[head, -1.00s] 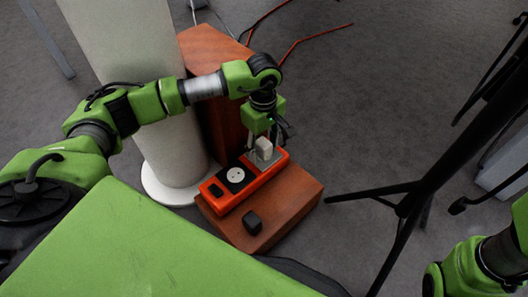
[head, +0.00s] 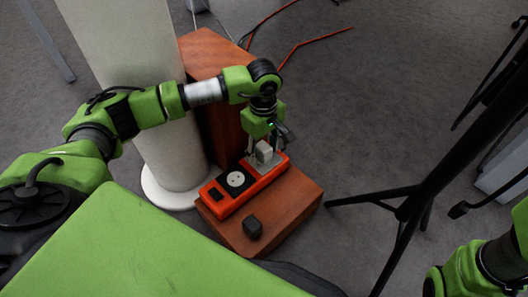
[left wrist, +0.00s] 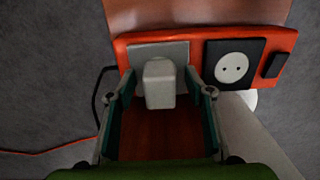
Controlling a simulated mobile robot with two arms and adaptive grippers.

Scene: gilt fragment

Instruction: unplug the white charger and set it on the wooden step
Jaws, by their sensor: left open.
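The white charger (head: 264,152) sits in the grey socket plate at the right end of the orange power strip (head: 231,201). In the left wrist view the charger (left wrist: 159,83) stands out from its plate, between my fingers. My left gripper (left wrist: 160,97) is open, one finger on each side of the charger, with gaps showing. In the head view my left gripper (head: 265,155) reaches down over the charger from above. My right gripper is out of view; only part of that arm shows at lower right.
A small black block (head: 252,227) lies on the step in front of the strip. A white round socket (head: 236,179) on the strip is empty. A taller wooden block (head: 212,60) and a pale column (head: 135,60) stand behind. A black tripod (head: 410,205) stands at right.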

